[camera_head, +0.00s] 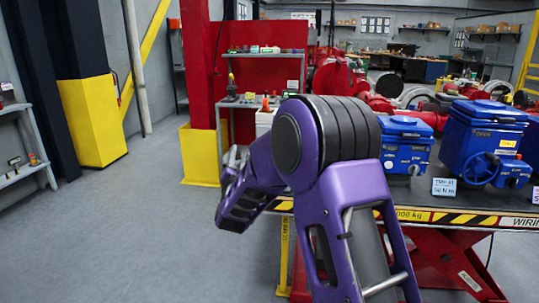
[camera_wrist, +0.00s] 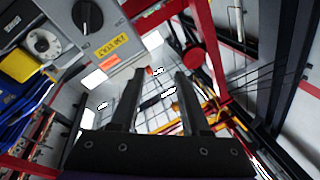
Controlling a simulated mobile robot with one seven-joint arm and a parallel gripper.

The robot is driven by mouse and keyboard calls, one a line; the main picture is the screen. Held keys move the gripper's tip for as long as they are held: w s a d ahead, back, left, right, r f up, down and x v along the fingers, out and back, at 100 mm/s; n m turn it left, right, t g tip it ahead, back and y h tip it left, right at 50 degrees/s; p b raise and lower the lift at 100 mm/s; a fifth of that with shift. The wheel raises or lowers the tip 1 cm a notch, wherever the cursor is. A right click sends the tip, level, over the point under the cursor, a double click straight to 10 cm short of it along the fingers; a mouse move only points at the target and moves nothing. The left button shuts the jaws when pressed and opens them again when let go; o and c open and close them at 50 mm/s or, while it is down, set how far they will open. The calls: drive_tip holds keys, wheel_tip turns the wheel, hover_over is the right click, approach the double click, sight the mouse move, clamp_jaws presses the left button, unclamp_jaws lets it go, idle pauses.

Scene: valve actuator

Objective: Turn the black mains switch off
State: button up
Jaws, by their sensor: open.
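A black rotary switch (camera_wrist: 87,16) sits on a grey panel (camera_wrist: 125,38) at the upper left of the wrist view. Its top is close to the picture edge, and its setting is too unclear to read. My gripper (camera_wrist: 160,74) is open and empty, with its two dark fingers pointing up the picture. The switch lies to the left of and beyond the fingertips, apart from them. In the head view my purple arm fills the middle, and I cannot make out the switch or the gripper fingers there.
A white dial (camera_wrist: 40,42) and a yellow label (camera_wrist: 107,47) are near the switch. Blue actuators (camera_head: 480,140) stand on the lift table with a striped edge (camera_head: 470,219). A red post (camera_head: 197,65) and yellow guard (camera_head: 200,152) stand behind my arm. Left floor is clear.

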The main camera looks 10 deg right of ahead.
drive_tip(key=s+d+f+m+g+h, duration=0.25)
drive_tip(key=s+d+f+m, duration=0.2)
drive_tip(key=f, duration=0.45)
drive_tip(key=d+x, duration=0.1)
drive_tip(key=x, duration=1.7)
drive_tip(key=shift+s+h, duration=0.15)
drive_tip(key=shift+h, duration=0.2)
drive_tip(key=shift+d+f, duration=0.15)
clamp_jaws()
